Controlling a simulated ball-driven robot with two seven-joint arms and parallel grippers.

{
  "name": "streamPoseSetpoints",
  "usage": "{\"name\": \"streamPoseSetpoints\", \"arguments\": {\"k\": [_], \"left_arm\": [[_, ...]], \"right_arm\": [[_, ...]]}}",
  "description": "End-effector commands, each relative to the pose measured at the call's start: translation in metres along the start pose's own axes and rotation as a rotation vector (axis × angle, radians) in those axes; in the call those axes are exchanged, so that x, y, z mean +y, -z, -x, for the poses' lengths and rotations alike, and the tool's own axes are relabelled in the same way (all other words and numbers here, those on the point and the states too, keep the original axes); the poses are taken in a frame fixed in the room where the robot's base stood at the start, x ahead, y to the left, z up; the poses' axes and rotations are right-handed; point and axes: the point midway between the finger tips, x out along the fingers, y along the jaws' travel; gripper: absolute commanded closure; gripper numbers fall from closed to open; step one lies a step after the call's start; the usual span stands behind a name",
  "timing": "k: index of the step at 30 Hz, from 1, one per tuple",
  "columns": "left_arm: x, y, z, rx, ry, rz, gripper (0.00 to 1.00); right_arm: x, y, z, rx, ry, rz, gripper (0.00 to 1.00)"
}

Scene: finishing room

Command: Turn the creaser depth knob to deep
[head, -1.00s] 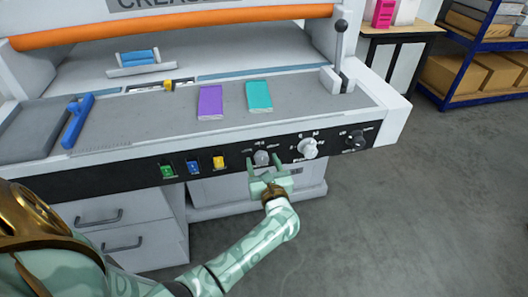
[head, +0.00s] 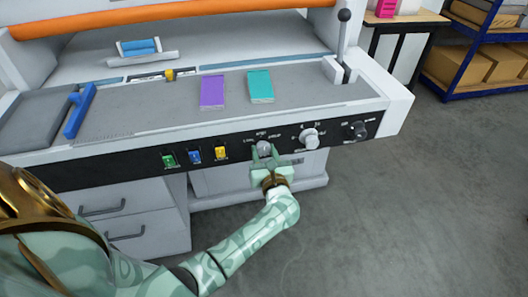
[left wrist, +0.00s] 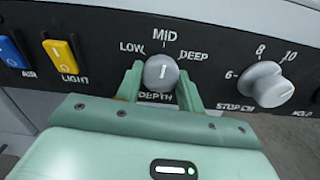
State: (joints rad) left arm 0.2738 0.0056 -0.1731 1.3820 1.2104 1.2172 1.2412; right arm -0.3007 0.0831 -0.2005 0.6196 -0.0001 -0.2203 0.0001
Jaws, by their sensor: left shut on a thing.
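The depth knob (left wrist: 161,73) is a small grey knob on the creaser's dark front panel, marked LOW, MID and DEEP above and DEPTH below. Its white pointer line stands about upright, toward MID. In the head view the knob (head: 264,147) sits between the fingers of my left gripper (head: 264,153). In the left wrist view the two green fingers of my left gripper (left wrist: 161,82) are shut on the knob, one on each side. My right gripper is in neither view.
A larger STOP knob (left wrist: 269,84) and a dark knob (head: 357,130) sit to the right on the panel. Green, blue and yellow switches (head: 221,153) are to the left. A purple booklet (head: 213,92) and a teal booklet (head: 260,86) lie on the bed above.

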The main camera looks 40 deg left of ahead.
Motion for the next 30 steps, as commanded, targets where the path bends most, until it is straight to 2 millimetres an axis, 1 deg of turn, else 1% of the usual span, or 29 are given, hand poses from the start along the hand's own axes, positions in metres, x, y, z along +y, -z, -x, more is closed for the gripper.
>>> {"name": "streamPoseSetpoints", "arguments": {"k": [5, 21, 30], "left_arm": [[0.000, -0.002, 0.000, 0.001, 0.000, -0.124, 0.85], [0.000, -0.004, 0.000, 0.000, 0.001, -0.624, 0.85], [0.001, -0.003, 0.001, -0.001, 0.002, -0.834, 0.85]], "right_arm": [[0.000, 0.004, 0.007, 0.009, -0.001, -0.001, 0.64], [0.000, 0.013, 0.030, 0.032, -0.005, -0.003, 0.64], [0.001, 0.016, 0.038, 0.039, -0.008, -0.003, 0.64]]}}
